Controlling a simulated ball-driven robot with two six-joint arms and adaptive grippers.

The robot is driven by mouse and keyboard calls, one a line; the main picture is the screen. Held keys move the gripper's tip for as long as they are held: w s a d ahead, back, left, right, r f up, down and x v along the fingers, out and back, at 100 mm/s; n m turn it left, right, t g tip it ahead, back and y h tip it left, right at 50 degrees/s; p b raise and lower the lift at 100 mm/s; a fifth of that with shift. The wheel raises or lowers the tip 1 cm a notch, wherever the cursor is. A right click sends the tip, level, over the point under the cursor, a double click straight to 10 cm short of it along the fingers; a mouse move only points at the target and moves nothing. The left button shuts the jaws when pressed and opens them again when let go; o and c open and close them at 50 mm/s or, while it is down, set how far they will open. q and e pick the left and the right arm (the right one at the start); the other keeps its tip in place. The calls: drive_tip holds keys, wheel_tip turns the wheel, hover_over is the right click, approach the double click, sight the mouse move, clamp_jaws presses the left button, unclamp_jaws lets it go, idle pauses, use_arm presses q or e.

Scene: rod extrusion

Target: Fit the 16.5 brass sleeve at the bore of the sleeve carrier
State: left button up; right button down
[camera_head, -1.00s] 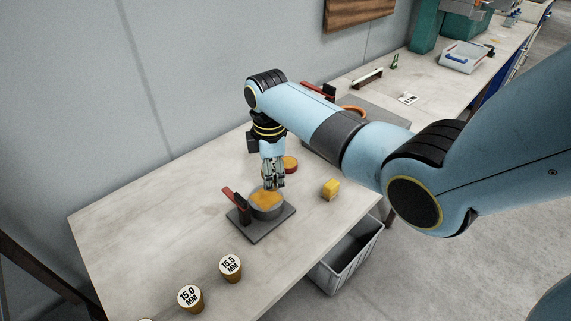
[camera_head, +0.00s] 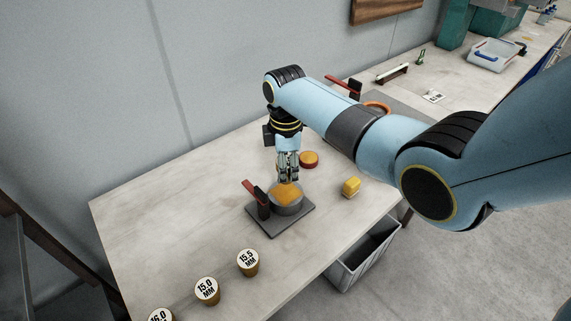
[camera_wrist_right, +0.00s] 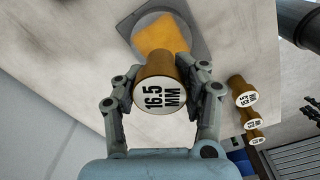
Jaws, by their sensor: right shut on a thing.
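The 16.5 brass sleeve (camera_wrist_right: 157,85) shows its white labelled end in the right wrist view, between the fingers of my right gripper (camera_wrist_right: 160,108), which is shut on it. In the head view my right gripper (camera_head: 288,178) points down over a round grey holder (camera_head: 289,208), which I take for the sleeve carrier. It stands on a dark plate with a red-handled clamp, and orange material fills its top. In the wrist view the holder (camera_wrist_right: 136,40) lies beyond the sleeve. The sleeve's far end is hidden, so I cannot tell whether it touches the holder. My left gripper is not in view.
Sleeves marked 15.5 (camera_head: 248,262), 15.0 (camera_head: 207,291) and 16.0 (camera_head: 161,315) stand along the table's near side. A grey bin (camera_head: 362,255) is below the table edge.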

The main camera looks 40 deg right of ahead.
sight(286, 187)
wheel_tip(286, 187, down, 3)
drive_tip(key=shift+f+b, duration=0.1)
drive_tip(key=shift+b, duration=0.8)
drive_tip(key=shift+f+b, duration=0.3)
drive_tip(key=shift+f, duration=0.05)
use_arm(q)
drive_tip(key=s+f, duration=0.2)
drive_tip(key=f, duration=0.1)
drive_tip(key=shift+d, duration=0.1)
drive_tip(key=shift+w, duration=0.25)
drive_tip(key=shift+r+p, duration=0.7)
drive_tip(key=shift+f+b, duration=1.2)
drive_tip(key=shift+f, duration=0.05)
use_arm(e)
drive_tip(key=shift+f, duration=1.5)
drive_tip(key=c, duration=0.6)
unclamp_jaws()
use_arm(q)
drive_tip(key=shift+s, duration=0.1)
